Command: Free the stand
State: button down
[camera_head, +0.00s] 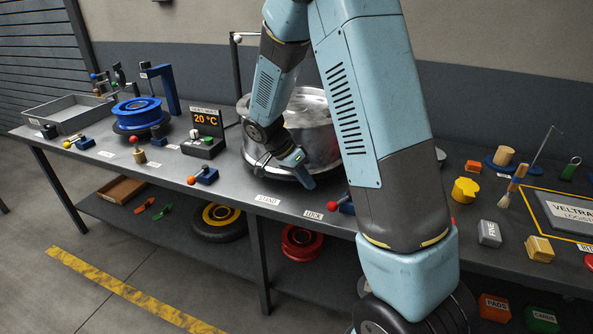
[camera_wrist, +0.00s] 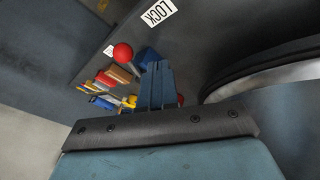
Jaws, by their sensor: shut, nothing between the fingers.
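A large silver wheel (camera_head: 315,130) sits on the bench, on what looks like a dark round stand behind the STAND label (camera_head: 268,199). My arm hides part of both. To the right is the LOCK label (camera_head: 312,215), with a lever with a red ball (camera_head: 333,206) on a blue base near it. My gripper (camera_head: 305,182) is shut and empty, low at the front of the silver wheel, left of the lever. Its fingers (camera_wrist: 156,68) overlap the blue base in the wrist view.
A blue wheel (camera_head: 137,110), a grey tray (camera_head: 70,113) and a 20 °C display (camera_head: 207,122) stand at the left. Other levers line the front edge. The lower shelf holds tyres and rims.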

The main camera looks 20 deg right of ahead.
aim_at(340, 202)
jog(key=s+d+f, duration=0.2)
jog(key=s, duration=0.1)
jog(key=shift+d+f, duration=0.1)
jog(key=shift+d, duration=0.1)
jog(key=shift+s+d+f, duration=0.1)
jog(key=shift+s+d, duration=0.15)
jog(key=shift+s, duration=0.2)
